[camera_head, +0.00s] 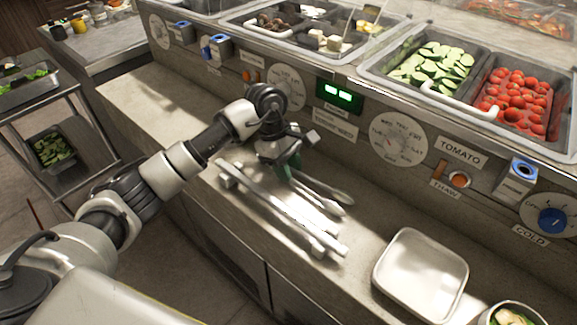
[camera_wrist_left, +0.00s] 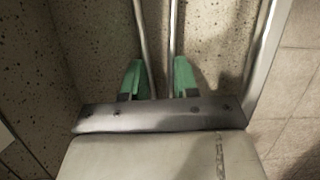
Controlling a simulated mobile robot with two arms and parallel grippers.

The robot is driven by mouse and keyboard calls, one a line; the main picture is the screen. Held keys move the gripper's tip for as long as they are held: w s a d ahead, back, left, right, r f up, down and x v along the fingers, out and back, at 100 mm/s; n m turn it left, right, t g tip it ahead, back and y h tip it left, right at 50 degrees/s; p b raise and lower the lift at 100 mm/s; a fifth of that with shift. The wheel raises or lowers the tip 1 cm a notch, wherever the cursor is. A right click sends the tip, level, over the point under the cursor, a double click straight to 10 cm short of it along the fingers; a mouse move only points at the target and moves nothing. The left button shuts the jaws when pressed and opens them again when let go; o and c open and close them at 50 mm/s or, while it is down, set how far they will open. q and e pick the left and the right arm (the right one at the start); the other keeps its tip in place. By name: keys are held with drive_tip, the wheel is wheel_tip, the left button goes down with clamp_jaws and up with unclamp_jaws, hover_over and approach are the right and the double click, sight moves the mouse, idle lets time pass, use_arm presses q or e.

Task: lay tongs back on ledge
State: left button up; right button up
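The metal tongs (camera_head: 322,190) are low over the stone ledge (camera_head: 345,178), with their tips pointing right. I cannot tell whether they touch the ledge. My left gripper (camera_head: 288,166) is at their left end, pointing down. In the left wrist view the two green fingers (camera_wrist_left: 159,72) lie close against the outer sides of the tongs' two arms (camera_wrist_left: 172,35), and the gripper looks shut on them. The rear end of the tongs is hidden by the gripper. My right gripper is not in view.
A metal rail (camera_head: 280,208) runs along the ledge's front, beside the tongs. A metal tray (camera_head: 421,275) stands to the right, with a round container (camera_head: 510,315) beyond it. Labelled dials and a knob (camera_head: 551,220) line the panel behind. The ledge's left part is clear.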

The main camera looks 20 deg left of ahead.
use_arm(q)
drive_tip(key=shift+o, duration=0.5)
drive_tip(key=shift+f, duration=0.15)
drive_tip(key=o, duration=0.5)
drive_tip(key=shift+c, duration=0.2)
drive_tip(key=shift+r, duration=0.3)
drive_tip(key=v, duration=1.1)
drive_tip(key=shift+r+b, duration=0.35)
drive_tip(key=shift+b, duration=0.05)
drive_tip(key=shift+w+a, duration=0.1)
